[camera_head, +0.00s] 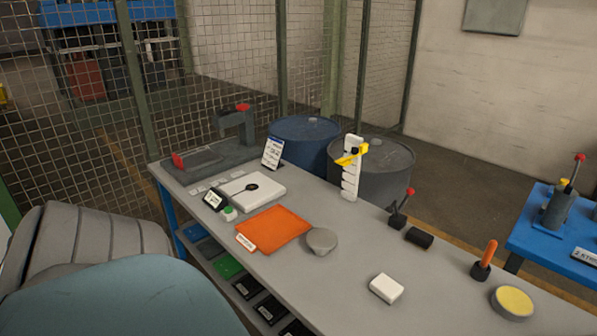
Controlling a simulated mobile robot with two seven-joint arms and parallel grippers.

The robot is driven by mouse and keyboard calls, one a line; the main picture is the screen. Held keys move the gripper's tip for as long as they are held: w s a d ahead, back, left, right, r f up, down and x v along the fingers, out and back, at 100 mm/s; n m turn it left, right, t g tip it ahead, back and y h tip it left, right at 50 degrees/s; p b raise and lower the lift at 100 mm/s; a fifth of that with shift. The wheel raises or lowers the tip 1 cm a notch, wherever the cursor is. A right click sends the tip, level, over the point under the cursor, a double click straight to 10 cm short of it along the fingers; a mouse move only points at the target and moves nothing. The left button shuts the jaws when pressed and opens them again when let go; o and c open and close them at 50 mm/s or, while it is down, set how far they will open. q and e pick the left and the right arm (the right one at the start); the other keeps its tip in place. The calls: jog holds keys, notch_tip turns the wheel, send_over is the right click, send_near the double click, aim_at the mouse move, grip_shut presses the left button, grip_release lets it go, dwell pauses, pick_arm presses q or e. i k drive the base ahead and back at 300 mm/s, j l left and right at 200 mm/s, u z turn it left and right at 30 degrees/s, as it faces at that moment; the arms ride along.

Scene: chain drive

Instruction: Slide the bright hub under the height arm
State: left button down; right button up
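A light grey round piece (321,241), which looks like the bright hub, rests on the grey workbench (345,280) at the right corner of the orange mat (275,229). The height arm (352,156) is a yellow pointer on a white upright post (350,181) at the bench's back edge. The round piece stands in front of the post and to its left, apart from it. I cannot make out any hole or marking on it. Neither of my grippers is in view.
A black lever (399,212), a white block (386,288), an orange-handled tool (484,262) and a yellow-topped disc (513,303) stand to the right. Bare bench lies between mat and post.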

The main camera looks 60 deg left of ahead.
aim_at(322, 240)
jog(key=k+j, duration=0.1)
jog(key=j, duration=0.25)
jog(key=k+j, duration=0.15)
jog(key=j, duration=0.2)
jog(key=k+j, duration=0.1)
jog(key=j, duration=0.25)
jog(key=i+j, duration=0.1)
jog(key=j, duration=0.3)
jog(key=i+j, duration=0.1)
jog(key=j, duration=0.35)
jog(key=i+l+z, duration=0.05)
